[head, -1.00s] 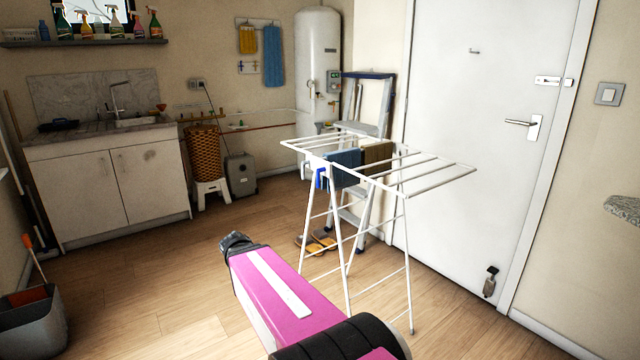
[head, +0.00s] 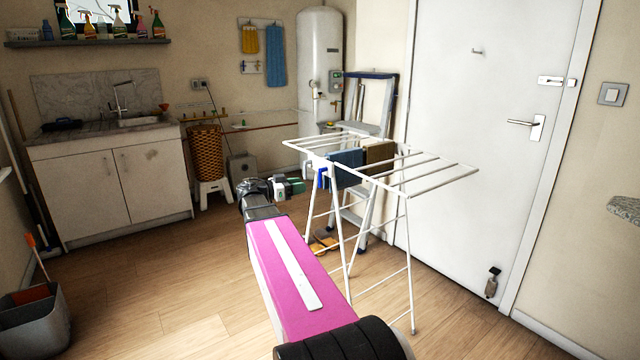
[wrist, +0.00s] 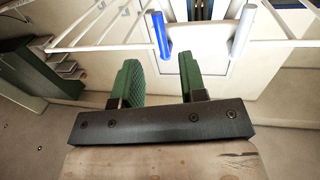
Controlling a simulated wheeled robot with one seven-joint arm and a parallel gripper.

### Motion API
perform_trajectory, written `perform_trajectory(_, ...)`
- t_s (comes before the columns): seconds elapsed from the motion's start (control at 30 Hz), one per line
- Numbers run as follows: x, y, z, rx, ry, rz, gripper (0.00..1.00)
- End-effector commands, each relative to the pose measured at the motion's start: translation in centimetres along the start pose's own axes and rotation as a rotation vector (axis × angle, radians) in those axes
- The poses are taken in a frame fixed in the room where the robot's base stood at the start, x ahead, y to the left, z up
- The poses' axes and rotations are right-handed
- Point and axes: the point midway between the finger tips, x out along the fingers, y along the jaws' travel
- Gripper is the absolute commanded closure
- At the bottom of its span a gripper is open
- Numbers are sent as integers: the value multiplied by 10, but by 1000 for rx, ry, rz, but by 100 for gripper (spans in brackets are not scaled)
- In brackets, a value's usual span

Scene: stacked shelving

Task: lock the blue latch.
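The blue latch (head: 322,178) hangs on the near left side of the white drying rack (head: 410,170), below its top bars. In the wrist view the blue latch (wrist: 160,35) is a blue bar pointing down, ahead of the gap between the fingers. My gripper (head: 298,186) is just left of the latch in the head view. In the wrist view my gripper (wrist: 158,72) has its green fingers apart with nothing between them. The latch appears to be beyond the fingertips; contact cannot be told.
A matching pale bar (wrist: 243,32) stands right of the blue latch in the wrist view. Blue and brown cloths (head: 347,167) hang on the rack. A stepladder (head: 372,105) stands behind it, beside the white door (head: 480,150).

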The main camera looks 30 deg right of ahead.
Motion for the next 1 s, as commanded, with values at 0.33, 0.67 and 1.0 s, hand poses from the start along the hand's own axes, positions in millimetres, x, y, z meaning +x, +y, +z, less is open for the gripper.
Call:
perform_trajectory(0.33, 60, 0, 1, -2, -2, 1, 61)
perform_trajectory(0.67, 86, 0, 1, -3, -2, -1, 61)
perform_trajectory(1.0, 86, 0, 1, -3, -3, -1, 81)
